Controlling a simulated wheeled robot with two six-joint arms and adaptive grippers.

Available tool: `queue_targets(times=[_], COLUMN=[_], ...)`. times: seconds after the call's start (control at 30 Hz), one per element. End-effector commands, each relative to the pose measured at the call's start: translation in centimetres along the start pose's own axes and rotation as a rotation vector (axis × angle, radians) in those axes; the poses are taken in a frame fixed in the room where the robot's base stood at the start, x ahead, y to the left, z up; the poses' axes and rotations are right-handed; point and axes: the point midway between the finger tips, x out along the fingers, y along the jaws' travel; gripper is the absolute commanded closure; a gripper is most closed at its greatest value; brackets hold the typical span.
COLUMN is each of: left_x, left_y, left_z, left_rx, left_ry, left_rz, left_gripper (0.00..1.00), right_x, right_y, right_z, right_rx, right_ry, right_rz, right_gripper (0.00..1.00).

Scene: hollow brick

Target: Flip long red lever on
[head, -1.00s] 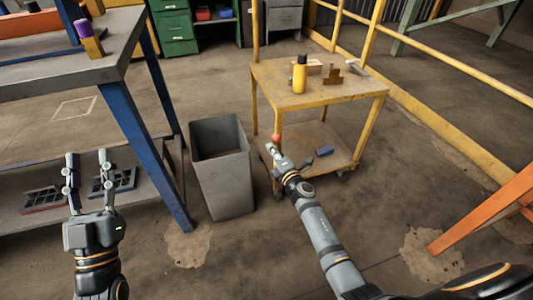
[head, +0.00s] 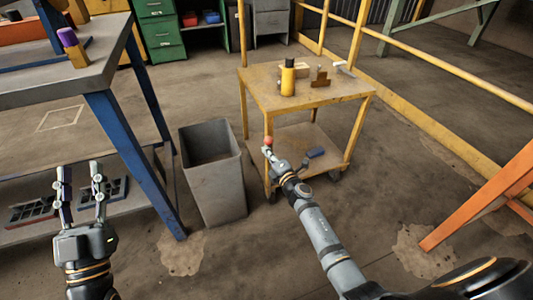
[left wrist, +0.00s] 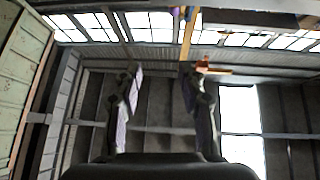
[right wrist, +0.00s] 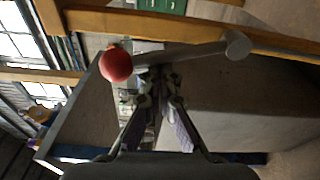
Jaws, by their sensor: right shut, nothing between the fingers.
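The lever shows in the right wrist view as a grey rod (right wrist: 198,55) with a red ball knob (right wrist: 115,66) at its left end and a round grey end at its right. In the head view the red knob (head: 267,140) is small, at the front left post of the yellow trolley. My right gripper (head: 267,152) is shut and empty just below the knob there. In the right wrist view its fingertips (right wrist: 159,80) are just below the rod, right of the knob; I cannot tell whether they touch. My left gripper (head: 80,172) is open and empty, far from the lever.
The yellow trolley (head: 335,92) carries a yellow bottle (head: 288,77) and small brown pieces. A grey bin (head: 215,175) stands left of it. A workbench with blue legs (head: 130,155) is near my left gripper. A yellow railing (head: 450,65) runs behind; floor is free at the front.

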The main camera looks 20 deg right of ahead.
Motion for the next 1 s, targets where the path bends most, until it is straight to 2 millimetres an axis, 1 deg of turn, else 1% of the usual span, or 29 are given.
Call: queue_targets(times=[0.27, 0.43, 0.57, 0.63, 0.7, 0.73, 1.0], left_x=[-0.1, -0.1, -0.2, -0.1, 0.3, 0.3, 0.3], left_y=[0.0, 0.0, 0.0, 0.0, 0.1, 0.1, 0.2], left_z=[0.4, 0.5, 0.1, -0.6, -2.2, -2.5, -4.7], left_rx=[-0.001, -0.001, 0.001, 0.003, 0.007, 0.009, 0.015], left_ry=[-0.015, -0.017, 0.006, 0.036, 0.096, 0.112, 0.205], left_rz=[-0.001, -0.001, 0.000, 0.000, 0.004, 0.005, 0.008], left_gripper=[0.60, 0.60, 0.60, 0.60, 0.60, 0.60, 0.60], right_x=[-0.1, -0.3, -0.4, -0.5, -0.6, -0.6, -0.8], right_y=[0.2, 0.3, 0.2, 0.1, -0.1, -0.1, -1.0], right_z=[1.2, 2.5, 3.6, 4.1, 4.7, 5.0, 7.0], right_rx=[0.118, 0.265, 0.388, 0.456, 0.522, 0.551, 0.799], right_ry=[-0.001, -0.001, -0.002, -0.001, -0.001, -0.001, -0.002], right_rz=[0.014, 0.031, 0.046, 0.054, 0.062, 0.065, 0.095], right_gripper=[1.00, 1.00, 1.00, 1.00, 1.00, 1.00, 1.00])
